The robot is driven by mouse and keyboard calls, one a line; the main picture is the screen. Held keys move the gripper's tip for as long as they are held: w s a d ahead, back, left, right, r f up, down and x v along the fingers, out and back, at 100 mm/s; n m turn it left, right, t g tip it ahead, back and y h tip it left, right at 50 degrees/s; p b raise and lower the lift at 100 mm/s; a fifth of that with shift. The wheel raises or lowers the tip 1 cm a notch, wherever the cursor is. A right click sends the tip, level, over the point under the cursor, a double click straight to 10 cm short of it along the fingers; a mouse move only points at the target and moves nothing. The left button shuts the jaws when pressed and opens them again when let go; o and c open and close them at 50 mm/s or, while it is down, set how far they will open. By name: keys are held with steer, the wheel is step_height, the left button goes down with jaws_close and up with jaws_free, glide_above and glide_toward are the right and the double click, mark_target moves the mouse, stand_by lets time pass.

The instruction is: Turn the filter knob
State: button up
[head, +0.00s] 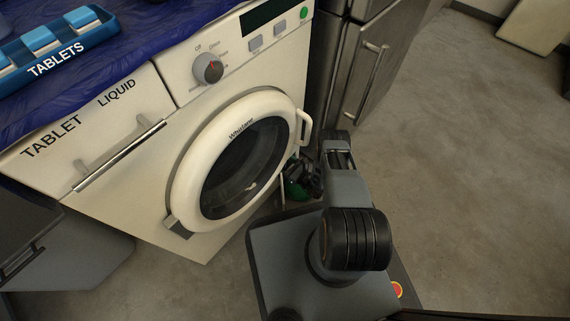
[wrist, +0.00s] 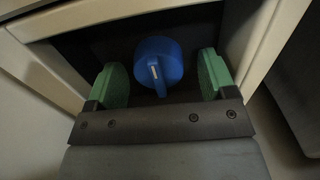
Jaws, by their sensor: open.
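The filter knob (wrist: 160,52) is a blue round cap with a raised grip bar and a white mark, set in a dark recess low on the washing machine. The bar stands nearly upright in the wrist view, tilted slightly. My gripper (wrist: 162,76) is open, its green pads left and right of the knob with a gap on each side. How deep the pads reach around the knob I cannot tell. In the head view my gripper (head: 297,187) shows at the machine's lower right front, below the door. The knob is hidden there.
The white washing machine (head: 150,220) has its round door (head: 188,190) shut, just left of my gripper. A steel cabinet (head: 368,60) stands close on the right. A blue tablet box (head: 92,38) lies on top. Open floor (head: 480,170) lies to the right.

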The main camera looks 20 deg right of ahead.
steer(key=shift+a, duration=0.1)
steer(key=shift+c, duration=0.4)
steer(key=c, duration=0.8)
steer(key=shift+c, duration=0.2)
steer(key=m, duration=0.8)
steer(key=shift+m, duration=0.4)
steer(key=m, duration=0.4)
steer(key=shift+m, duration=2.5)
